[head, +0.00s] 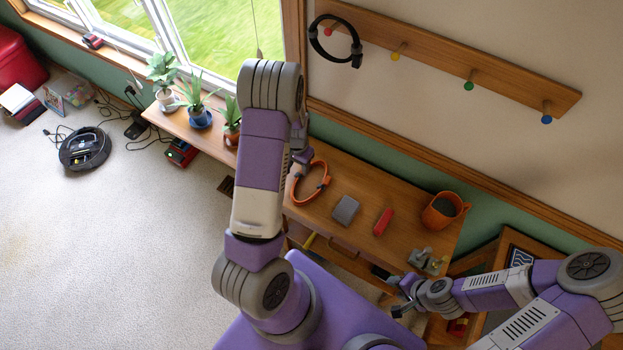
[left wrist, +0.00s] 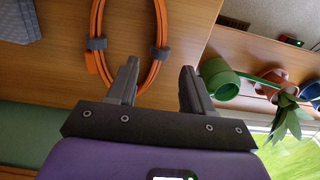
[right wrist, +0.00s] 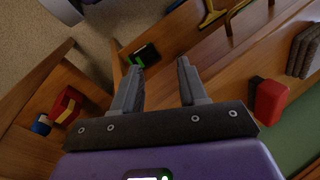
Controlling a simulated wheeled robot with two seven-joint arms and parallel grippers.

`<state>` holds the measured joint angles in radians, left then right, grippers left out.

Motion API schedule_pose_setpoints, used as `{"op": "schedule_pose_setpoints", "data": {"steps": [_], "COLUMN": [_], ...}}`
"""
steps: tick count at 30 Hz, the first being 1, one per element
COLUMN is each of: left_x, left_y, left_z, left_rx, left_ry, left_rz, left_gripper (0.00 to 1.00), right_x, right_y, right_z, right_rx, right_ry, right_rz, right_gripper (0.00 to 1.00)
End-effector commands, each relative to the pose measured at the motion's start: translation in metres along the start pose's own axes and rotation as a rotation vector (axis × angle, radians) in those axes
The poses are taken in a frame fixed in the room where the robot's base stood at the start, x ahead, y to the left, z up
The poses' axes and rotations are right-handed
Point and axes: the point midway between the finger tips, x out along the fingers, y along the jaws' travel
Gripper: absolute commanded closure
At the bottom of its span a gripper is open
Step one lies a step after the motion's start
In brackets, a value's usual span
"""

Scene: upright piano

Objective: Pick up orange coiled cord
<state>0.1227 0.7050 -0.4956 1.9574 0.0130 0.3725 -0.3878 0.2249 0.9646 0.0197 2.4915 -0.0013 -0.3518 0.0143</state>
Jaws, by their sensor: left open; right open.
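The orange coiled cord (head: 325,183) lies as a loop on the wooden desk, right of my left arm in the head view. In the left wrist view the cord (left wrist: 97,18) shows two grey ties, and its lower bend reaches toward the fingertips. My left gripper (left wrist: 160,66) is open and empty, with the cord's right side just beyond the gap between its fingers. Whether they touch is unclear. In the head view my left arm mostly hides that gripper. My right gripper (right wrist: 160,64) is open and empty, low near the desk's right front in the head view.
On the desk are a grey block (head: 345,210), a red object (head: 382,221), an orange mug (head: 443,211) and a small grey item (head: 420,257). Potted plants (head: 197,112) stand on the ledge left of my left arm. A pegboard (head: 450,60) with a black ring hangs above.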

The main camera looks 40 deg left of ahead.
Motion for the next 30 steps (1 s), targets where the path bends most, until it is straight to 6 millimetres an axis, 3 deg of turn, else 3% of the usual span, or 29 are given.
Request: {"op": "schedule_pose_setpoints", "data": {"steps": [9,18,27,30], "left_x": [0.045,0.047,0.047,0.047], "left_y": [0.004,0.004,0.004,0.004], "left_z": [0.004,0.004,0.004,0.004], "left_rx": [-0.001,-0.001,-0.001,-0.001], "left_ry": [-0.002,0.001,0.001,0.001], "left_rz": [0.001,0.0,0.0,0.0], "left_gripper": [0.49,0.5,0.96,1.0], "right_x": [0.008,0.007,0.007,0.007], "right_y": [0.003,0.003,0.003,0.003], "right_z": [-0.001,-0.001,-0.001,-0.001], "right_rx": [0.0,0.0,0.0,0.0], "right_ry": [0.001,0.001,0.001,0.001], "right_rz": [0.0,0.0,0.0,0.0], "right_gripper": [0.57,0.57,0.57,0.57]}}
